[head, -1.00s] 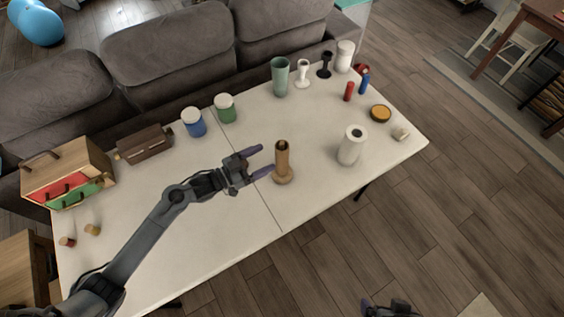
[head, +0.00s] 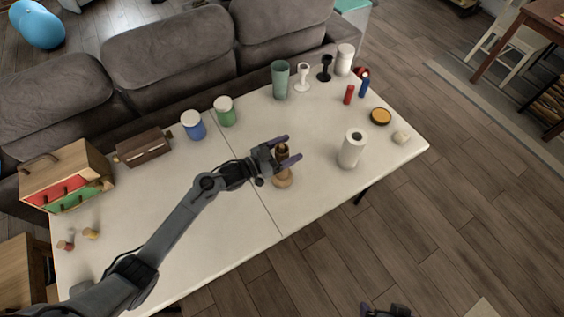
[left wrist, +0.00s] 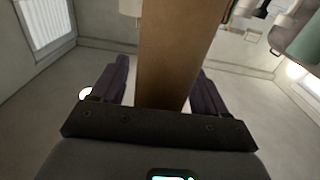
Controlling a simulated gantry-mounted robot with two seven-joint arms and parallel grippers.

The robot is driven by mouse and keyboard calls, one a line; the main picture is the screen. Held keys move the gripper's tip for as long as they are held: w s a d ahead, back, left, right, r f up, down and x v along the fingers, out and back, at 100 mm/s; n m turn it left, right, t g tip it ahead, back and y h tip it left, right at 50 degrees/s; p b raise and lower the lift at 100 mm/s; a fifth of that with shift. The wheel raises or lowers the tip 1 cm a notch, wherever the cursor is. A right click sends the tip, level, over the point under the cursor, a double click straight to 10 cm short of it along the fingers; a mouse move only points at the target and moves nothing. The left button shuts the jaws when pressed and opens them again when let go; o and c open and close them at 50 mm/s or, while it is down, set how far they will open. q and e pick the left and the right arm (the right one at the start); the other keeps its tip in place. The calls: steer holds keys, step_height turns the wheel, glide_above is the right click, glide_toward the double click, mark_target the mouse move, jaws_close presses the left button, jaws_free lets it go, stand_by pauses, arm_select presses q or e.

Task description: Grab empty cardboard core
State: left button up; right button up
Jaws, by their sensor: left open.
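The brown cardboard core (head: 283,151) stands upright on a round wooden base (head: 284,182) near the middle of the white table. My left gripper (head: 293,148) is at the core's upper part, with its two purple fingers spread. In the left wrist view the core (left wrist: 178,45) rises between the fingers of my left gripper (left wrist: 160,72), with a visible gap on the left side. The jaws are open and not closed on it. Part of the core is hidden by the gripper in the head view. My right gripper (head: 385,310) shows only partly at the bottom edge.
A white paper roll (head: 351,148) stands right of the core. Blue (head: 193,127) and green-banded (head: 225,112) jars, a green tumbler (head: 280,78) and candle holders line the back. A wooden box (head: 68,178) is at the left. The table's front middle is clear.

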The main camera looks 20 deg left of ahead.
arm_select(q)
steer(key=c, duration=1.2)
steer(key=shift+c, duration=0.2)
